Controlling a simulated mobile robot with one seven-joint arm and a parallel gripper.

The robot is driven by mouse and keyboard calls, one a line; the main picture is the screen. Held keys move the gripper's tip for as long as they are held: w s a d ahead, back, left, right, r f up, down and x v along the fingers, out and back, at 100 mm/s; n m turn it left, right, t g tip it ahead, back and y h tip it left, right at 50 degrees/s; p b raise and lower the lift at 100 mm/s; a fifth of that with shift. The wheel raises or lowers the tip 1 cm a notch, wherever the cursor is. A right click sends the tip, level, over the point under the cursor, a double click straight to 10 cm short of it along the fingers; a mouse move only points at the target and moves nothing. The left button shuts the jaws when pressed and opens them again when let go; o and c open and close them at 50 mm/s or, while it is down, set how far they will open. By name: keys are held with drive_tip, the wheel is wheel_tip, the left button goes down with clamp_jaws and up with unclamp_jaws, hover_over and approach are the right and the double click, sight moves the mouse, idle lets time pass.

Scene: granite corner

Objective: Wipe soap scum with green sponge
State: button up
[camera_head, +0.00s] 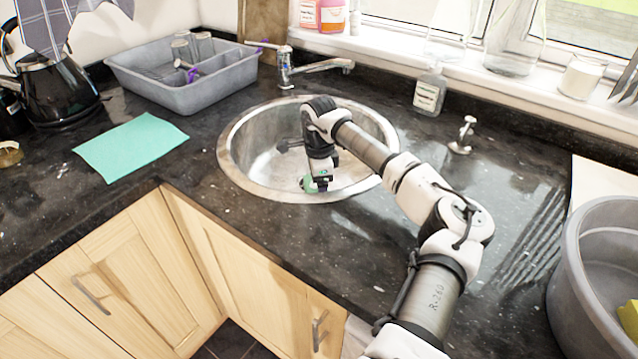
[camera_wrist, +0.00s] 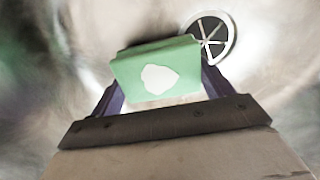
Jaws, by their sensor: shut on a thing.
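The green sponge (camera_wrist: 125,70) is held between the two fingers of my gripper (camera_wrist: 160,88) in the wrist view. A whitish patch (camera_wrist: 160,79) shows on the sponge's face. In the head view, my gripper (camera_head: 318,186) reaches down into the round steel sink (camera_head: 235,160), and a bit of the green sponge (camera_head: 308,184) shows near the bowl's front side. The drain (camera_wrist: 212,38) lies just beyond the sponge in the wrist view. I cannot tell whether the sponge touches the steel. No soap scum can be clearly made out on the blurred bowl surface.
A tap (camera_head: 315,66) stands behind the sink. A grey dish rack (camera_head: 185,98) with glasses and a teal cloth (camera_head: 130,146) lie to the left. A soap bottle (camera_head: 430,92) stands behind right, and a grey tub (camera_head: 590,285) is at the right edge.

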drive_tip(key=shift+f+b, duration=0.5)
drive_tip(key=shift+f, duration=0.35)
